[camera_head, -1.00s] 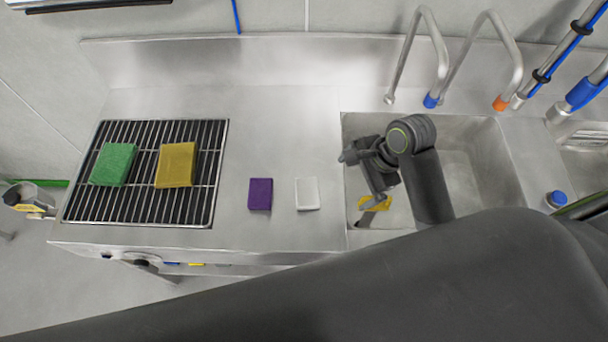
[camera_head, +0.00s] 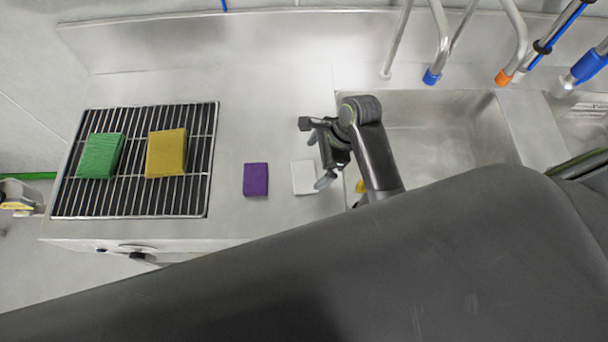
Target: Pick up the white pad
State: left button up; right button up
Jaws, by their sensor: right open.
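The white pad (camera_head: 302,177) lies flat on the steel counter, just left of the sink, with a purple pad (camera_head: 256,180) to its left. My right gripper (camera_head: 322,181) is open, over the pad's right edge, pointing down. Its fingertip covers the pad's lower right corner. I cannot tell whether it touches the pad, and nothing shows between the jaws. My left gripper is not in view.
A green pad (camera_head: 101,156) and a yellow pad (camera_head: 166,153) lie on a dark wire rack (camera_head: 136,198) at left. The sink (camera_head: 450,140) is at right, with bent pipes (camera_head: 437,40) behind. Counter above the white pad is clear.

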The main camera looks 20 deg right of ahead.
aim_at(305, 175)
jog(key=x, duration=0.1)
jog(key=p+x, duration=0.1)
jog(key=x, duration=0.2)
jog(key=shift+s+a+f+p, duration=0.25)
jog(key=shift+a+f+p, duration=0.05)
jog(key=shift+a, duration=0.1)
jog(key=shift+a+f, duration=0.2)
jog(key=shift+f, duration=0.4)
jog(key=shift+w, duration=0.1)
jog(key=c, duration=0.9)
